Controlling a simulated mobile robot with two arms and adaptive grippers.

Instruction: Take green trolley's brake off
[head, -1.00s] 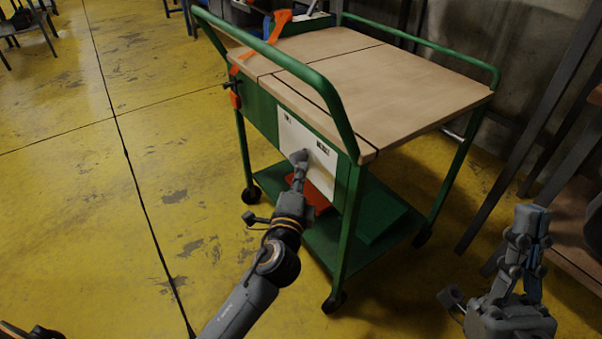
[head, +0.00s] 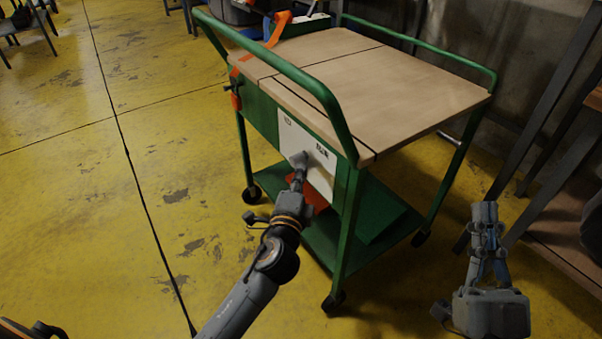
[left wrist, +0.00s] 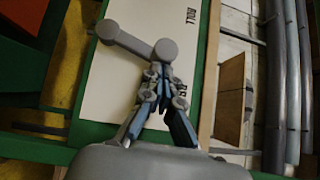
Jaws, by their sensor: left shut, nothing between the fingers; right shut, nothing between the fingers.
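The green trolley (head: 345,225) stands in the middle of the head view, with a white panel (head: 320,175) on its near side. In the left wrist view the panel (left wrist: 125,88) carries the word ROLL and a second, partly hidden label beside my fingers. A grey lever (left wrist: 135,40) with rounded ends lies across the panel, one end right at my left fingertips. My left gripper (head: 298,172), also in the left wrist view (left wrist: 163,85), is shut and empty by the lever; contact is unclear. My right gripper (head: 485,212) is shut and empty, right of the trolley.
The trolley has a wooden top (head: 380,80), a green push rail (head: 290,65) and a lower green shelf (head: 385,215). Orange clamps (head: 280,28) sit at its far left. Dark metal legs stand at the right. Yellow floor (head: 150,180) is clear on the left.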

